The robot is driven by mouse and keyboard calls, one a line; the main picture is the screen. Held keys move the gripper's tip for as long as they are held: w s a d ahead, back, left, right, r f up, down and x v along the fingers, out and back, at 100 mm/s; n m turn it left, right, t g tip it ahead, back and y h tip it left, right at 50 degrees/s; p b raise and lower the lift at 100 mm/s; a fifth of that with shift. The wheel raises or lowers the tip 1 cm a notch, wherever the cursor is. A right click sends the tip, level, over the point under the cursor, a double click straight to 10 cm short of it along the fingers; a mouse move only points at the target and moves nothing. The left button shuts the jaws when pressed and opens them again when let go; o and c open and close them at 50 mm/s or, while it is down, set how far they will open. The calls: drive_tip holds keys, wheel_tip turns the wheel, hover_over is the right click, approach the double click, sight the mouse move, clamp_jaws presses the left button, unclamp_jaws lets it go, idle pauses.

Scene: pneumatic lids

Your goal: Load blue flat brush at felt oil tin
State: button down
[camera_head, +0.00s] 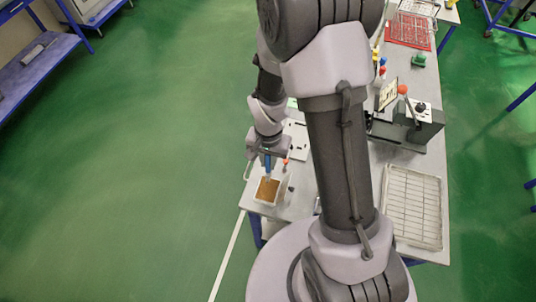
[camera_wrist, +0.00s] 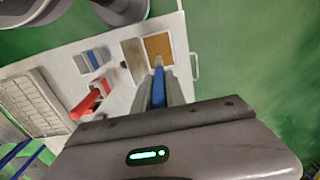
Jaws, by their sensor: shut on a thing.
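My gripper (camera_head: 267,155) is shut on the blue flat brush (camera_head: 267,166), which points down. In the wrist view the blue handle (camera_wrist: 158,90) lies between the two grey fingers of my gripper (camera_wrist: 160,98), with the pale brush end beyond them. The felt oil tin (camera_head: 277,204) is a pale box with an orange-brown felt, near the table's front left corner. The brush end is over or at the tin's edge. In the wrist view it overlaps the near edge of the felt (camera_wrist: 158,46). I cannot tell whether it touches.
A brownish panel (camera_wrist: 134,60) lies beside the felt. A red object (camera_wrist: 88,102) and a blue-and-grey block (camera_wrist: 90,60) stand on the table. A wire rack (camera_head: 414,207) lies at the right. A dark fixture with a red knob (camera_head: 402,89) stands farther back.

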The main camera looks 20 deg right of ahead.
sight(268, 174)
drive_tip(key=shift+s+a+f, duration=0.15)
drive_tip(key=shift+f, duration=0.05)
drive_tip(key=f+b, duration=0.1)
drive_tip(key=f, duration=0.1)
drive_tip(key=f+b, duration=0.2)
drive_tip(key=f, duration=0.1)
drive_tip(key=shift+s+a+f, duration=0.25)
drive_tip(key=shift+s+f, duration=0.05)
drive_tip(key=shift+s, duration=0.1)
drive_tip(key=shift+f+b, duration=0.45)
drive_tip(key=shift+b, duration=0.3)
idle(0.6)
drive_tip(key=shift+f, duration=0.1)
idle(0.9)
drive_tip(key=shift+r+p, duration=2)
drive_tip(key=shift+r, duration=1.55)
